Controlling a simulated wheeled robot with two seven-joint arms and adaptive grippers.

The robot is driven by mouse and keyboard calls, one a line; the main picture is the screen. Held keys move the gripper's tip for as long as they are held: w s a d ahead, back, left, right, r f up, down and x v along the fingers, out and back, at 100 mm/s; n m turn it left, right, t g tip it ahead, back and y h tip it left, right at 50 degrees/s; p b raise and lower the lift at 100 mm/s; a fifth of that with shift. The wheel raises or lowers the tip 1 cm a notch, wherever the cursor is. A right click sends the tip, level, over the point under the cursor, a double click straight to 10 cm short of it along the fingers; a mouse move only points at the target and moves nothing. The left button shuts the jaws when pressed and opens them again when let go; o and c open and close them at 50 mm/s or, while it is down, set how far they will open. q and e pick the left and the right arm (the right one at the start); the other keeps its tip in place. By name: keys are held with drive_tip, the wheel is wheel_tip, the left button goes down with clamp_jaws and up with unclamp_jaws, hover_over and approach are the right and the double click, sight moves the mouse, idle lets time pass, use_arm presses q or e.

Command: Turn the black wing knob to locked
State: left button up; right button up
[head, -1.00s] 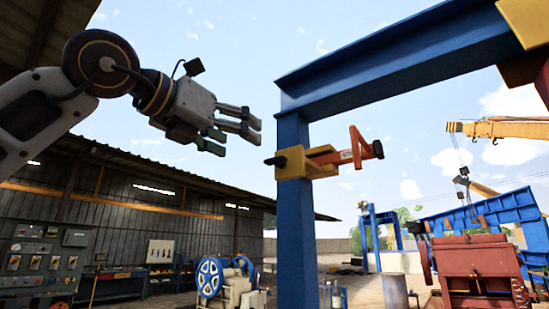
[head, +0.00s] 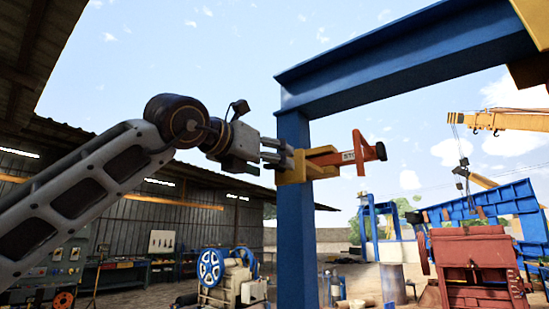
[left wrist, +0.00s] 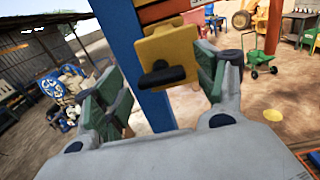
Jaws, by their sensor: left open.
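The black wing knob (left wrist: 161,75) shows in the left wrist view on the front of a yellow block (left wrist: 167,48). Its wing lies roughly level in that picture. My left gripper (left wrist: 158,92) is open, with one green-padded finger on each side of the knob and a gap to both. In the head view my left gripper (head: 277,153) is at the yellow block (head: 299,168) on the blue post, and its fingers hide the knob there. An orange arm (head: 345,156) with a black end sticks out to the right of the block. My right gripper is not in view.
The blue post (head: 295,232) and blue top beam (head: 400,58) frame the block. A red machine (head: 482,265) stands at right, and a blue-wheeled machine (head: 228,274) stands behind at lower left. Open air lies left of the post.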

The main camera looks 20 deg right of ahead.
use_arm(q)
drive_tip(key=shift+p+x, duration=0.3)
drive_tip(key=shift+x, duration=0.8)
drive_tip(key=shift+c, duration=0.2)
drive_tip(key=c, duration=1)
